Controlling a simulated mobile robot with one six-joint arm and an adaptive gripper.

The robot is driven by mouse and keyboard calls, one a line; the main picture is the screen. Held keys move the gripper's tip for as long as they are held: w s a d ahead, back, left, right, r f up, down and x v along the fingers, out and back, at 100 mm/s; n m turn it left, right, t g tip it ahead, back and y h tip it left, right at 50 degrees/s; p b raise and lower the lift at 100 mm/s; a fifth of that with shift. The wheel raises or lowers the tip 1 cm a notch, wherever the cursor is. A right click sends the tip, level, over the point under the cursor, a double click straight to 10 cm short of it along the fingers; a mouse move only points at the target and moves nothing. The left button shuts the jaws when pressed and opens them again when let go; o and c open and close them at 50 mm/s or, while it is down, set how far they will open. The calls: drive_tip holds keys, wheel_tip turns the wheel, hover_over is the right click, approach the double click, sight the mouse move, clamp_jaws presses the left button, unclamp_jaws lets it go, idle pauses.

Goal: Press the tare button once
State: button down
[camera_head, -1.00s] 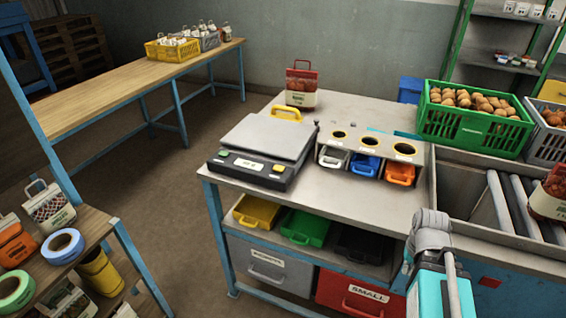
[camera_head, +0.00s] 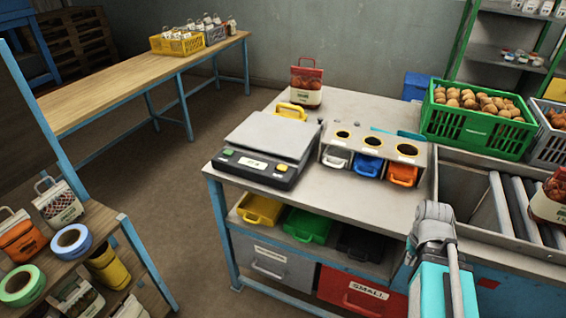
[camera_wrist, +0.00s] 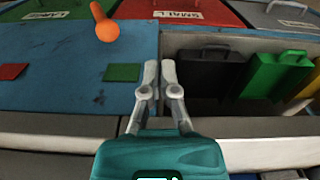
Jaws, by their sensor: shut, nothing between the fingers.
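The scale (camera_head: 270,137) stands on the left part of the grey workbench, with a flat grey pan. Its dark front has a green button (camera_head: 228,152) on the left, a pale display (camera_head: 254,163) in the middle and a yellowish button (camera_head: 281,168) on the right. The button labels are too small to read. My gripper (camera_wrist: 160,68) is shut and empty in the wrist view, its fingertips together in front of the bench's lower part. The scale is not in the wrist view. In the head view my arm is at lower right, well away from the scale.
A block with small coloured bins (camera_head: 368,166) stands right of the scale. A red-topped sack (camera_head: 306,84) stands behind it. A green crate (camera_head: 470,125) of brown produce is at right. In the wrist view, an orange knob (camera_wrist: 108,30) sticks out near the fingers.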

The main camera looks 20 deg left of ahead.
wheel_tip(320, 180, up, 9)
drive_tip(key=w+p, duration=0.2)
drive_tip(key=p, duration=0.6)
wheel_tip(320, 180, up, 12)
drive_tip(key=n+t+h+p, duration=0.4)
drive_tip(key=t+p, duration=0.2)
drive_tip(key=t, duration=0.2)
hover_over(281, 168)
drive_tip(key=shift+d, duration=0.1)
drive_tip(key=shift+f, duration=0.2)
wheel_tip(281, 168, down, 8)
drive_tip(key=b, duration=0.8)
drive_tip(key=shift+f+b, duration=0.25)
drive_tip(key=shift+b, duration=0.15)
drive_tip(key=shift+f, duration=0.2)
drive_tip(key=shift+f+b, duration=0.25)
drive_tip(key=shift+b, duration=0.2)
